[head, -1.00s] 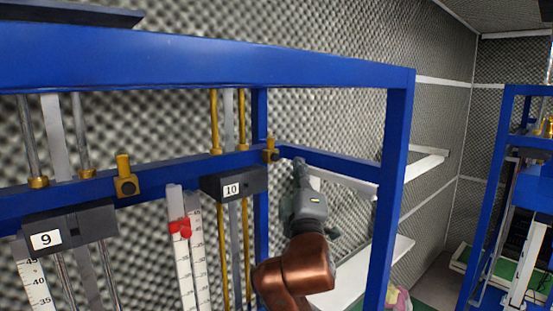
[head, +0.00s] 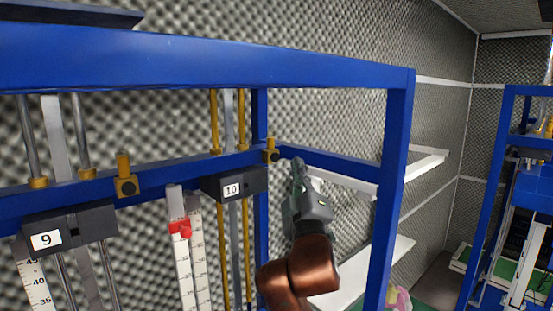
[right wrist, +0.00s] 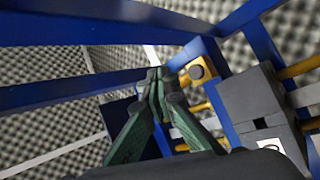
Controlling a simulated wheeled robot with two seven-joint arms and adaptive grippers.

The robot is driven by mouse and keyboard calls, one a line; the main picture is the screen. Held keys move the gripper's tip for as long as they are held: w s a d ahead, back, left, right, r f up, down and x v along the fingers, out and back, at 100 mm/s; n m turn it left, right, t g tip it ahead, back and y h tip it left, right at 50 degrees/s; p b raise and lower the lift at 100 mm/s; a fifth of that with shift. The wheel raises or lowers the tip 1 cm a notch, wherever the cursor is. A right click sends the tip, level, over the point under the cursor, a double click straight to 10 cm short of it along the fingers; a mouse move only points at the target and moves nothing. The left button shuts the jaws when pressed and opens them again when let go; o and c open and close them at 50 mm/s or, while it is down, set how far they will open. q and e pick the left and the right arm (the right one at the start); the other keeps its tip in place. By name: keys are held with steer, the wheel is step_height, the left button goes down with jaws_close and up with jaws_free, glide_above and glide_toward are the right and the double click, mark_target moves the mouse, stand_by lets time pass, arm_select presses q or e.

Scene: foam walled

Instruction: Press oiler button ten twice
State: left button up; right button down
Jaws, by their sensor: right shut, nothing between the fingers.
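The dark grey box labelled 10 (head: 232,187) hangs on the blue rail, with gold rods passing through it. Beside it, at the right end of the rail, is a small brass block with a round dark button (head: 270,156). In the right wrist view the button (right wrist: 197,70) sits just to the right of my fingertips. My right gripper (head: 297,164) is shut and empty, a little to the right of the button in the head view. It shows closed in the wrist view (right wrist: 158,78), apparently apart from the button. My left gripper is not in view.
A box labelled 9 (head: 68,228) and another brass block (head: 126,187) are to the left. A blue frame post (head: 398,190) stands right of my right arm, and a blue beam (head: 200,60) crosses above. A white shelf (head: 375,268) lies behind.

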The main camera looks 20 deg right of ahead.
mark_target(275, 157)
steer(key=s+m+t+y, duration=0.1)
steer(key=m, duration=0.7)
steer(key=s+d+m+t+y, duration=0.1)
steer(key=m+y, duration=0.1)
steer(key=m, duration=0.6)
steer(key=s+d+m+t+y, duration=0.1)
steer(key=m+t+y, duration=0.1)
steer(key=m, duration=0.6)
steer(key=shift+s+f, duration=0.1)
steer(key=shift+s, duration=0.25)
steer(key=shift+w, duration=0.1)
steer(key=w+a, duration=0.3)
steer(key=w, duration=0.5)
steer(key=shift+w+p, duration=0.2)
steer(key=shift+p, duration=0.1)
steer(key=shift+w+a, duration=0.2)
steer(key=shift+w, duration=0.1)
